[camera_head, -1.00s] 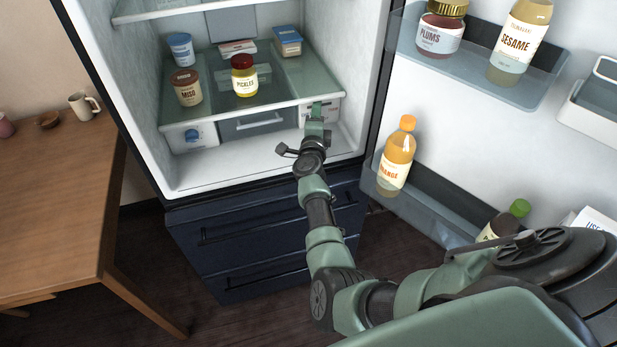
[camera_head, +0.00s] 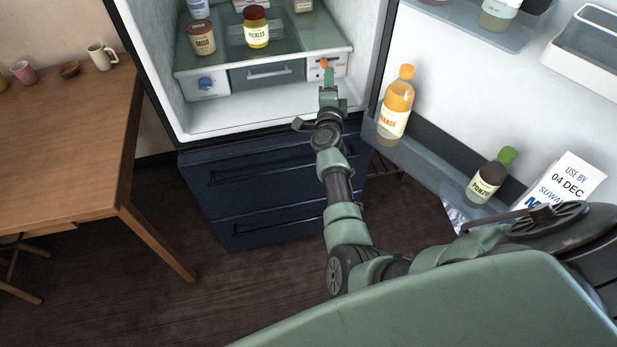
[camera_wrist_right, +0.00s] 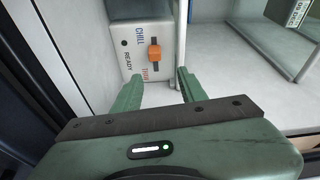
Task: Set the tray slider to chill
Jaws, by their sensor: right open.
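The tray slider is an orange knob (camera_wrist_right: 154,52) on a white panel (camera_wrist_right: 135,22) in the right wrist view. CHILL is printed at the slot's upper end, THAW near its lower end, and READY beside a dark dot. The knob sits between the two labels, seemingly nearer THAW. In the head view the knob (camera_head: 324,63) shows small on the panel under the fridge's glass shelf, right of the drawer. My right gripper (camera_wrist_right: 158,80) is open and empty, its fingers just in front of and below the knob, apart from it. My left gripper is not in view.
The shelf (camera_head: 290,62) above holds a miso jar (camera_head: 201,38) and a pickles jar (camera_head: 256,28). A grey drawer (camera_head: 267,72) and a blue dial (camera_head: 206,84) are to the left. The open door at right carries an orange bottle (camera_head: 396,107). A wooden table (camera_head: 70,150) stands left.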

